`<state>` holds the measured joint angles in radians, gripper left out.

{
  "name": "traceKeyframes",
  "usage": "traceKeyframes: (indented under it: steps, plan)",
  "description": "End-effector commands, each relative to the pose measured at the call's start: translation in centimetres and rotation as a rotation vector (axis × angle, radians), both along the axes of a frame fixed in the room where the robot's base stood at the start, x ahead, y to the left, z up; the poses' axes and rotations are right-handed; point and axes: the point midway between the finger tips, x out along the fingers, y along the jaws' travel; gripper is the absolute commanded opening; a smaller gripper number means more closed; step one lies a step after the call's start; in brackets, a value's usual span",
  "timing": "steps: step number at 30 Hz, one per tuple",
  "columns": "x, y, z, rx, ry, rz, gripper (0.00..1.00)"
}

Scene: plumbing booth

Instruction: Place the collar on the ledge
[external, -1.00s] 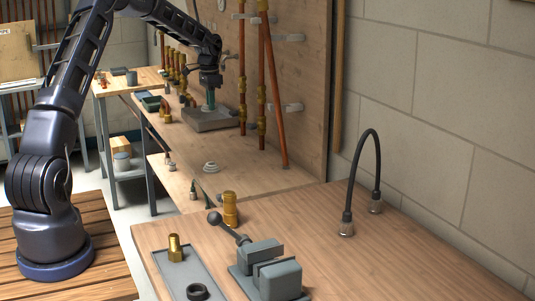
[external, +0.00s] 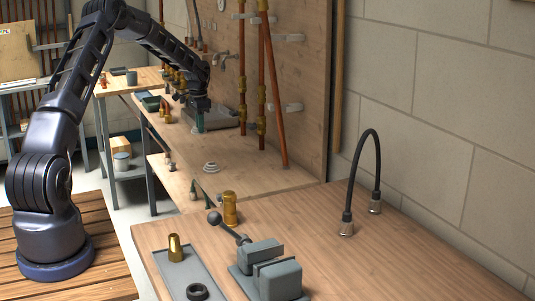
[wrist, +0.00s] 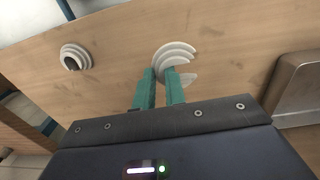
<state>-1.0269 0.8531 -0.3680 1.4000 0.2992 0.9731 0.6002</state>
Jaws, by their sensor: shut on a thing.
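My gripper (external: 198,124) is low over the long wooden ledge (external: 225,150), just in front of a grey slab. In the wrist view its green fingers (wrist: 160,76) are shut on a pale, stepped, ring-like collar (wrist: 175,50). The fingers hide part of the collar. The external view does not show it clearly, and I cannot tell whether it touches the wood. A similar pale stepped ring (wrist: 75,57) with a dark centre sits apart on the wood, left of the held one in the wrist view.
The grey slab (external: 228,114) lies behind my gripper; its grey edge (wrist: 302,90) is at right in the wrist view. Copper pipes (external: 272,90) stand along the wooden board. Brass fittings stand further back. The wood between the two rings is clear.

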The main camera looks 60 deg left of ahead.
Motion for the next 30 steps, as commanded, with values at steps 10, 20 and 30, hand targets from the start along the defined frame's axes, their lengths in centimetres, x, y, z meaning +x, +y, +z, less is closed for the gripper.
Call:
traceKeyframes:
  steps: [10,20,30]
  plan:
    - [0.0,0.0,-3.3,0.001,-0.001,0.001,0.0]
    - [0.0,0.0,-7.1,0.0,0.0,0.001,0.0]
    - [0.0,0.0,-7.5,0.0,0.0,0.001,0.0]
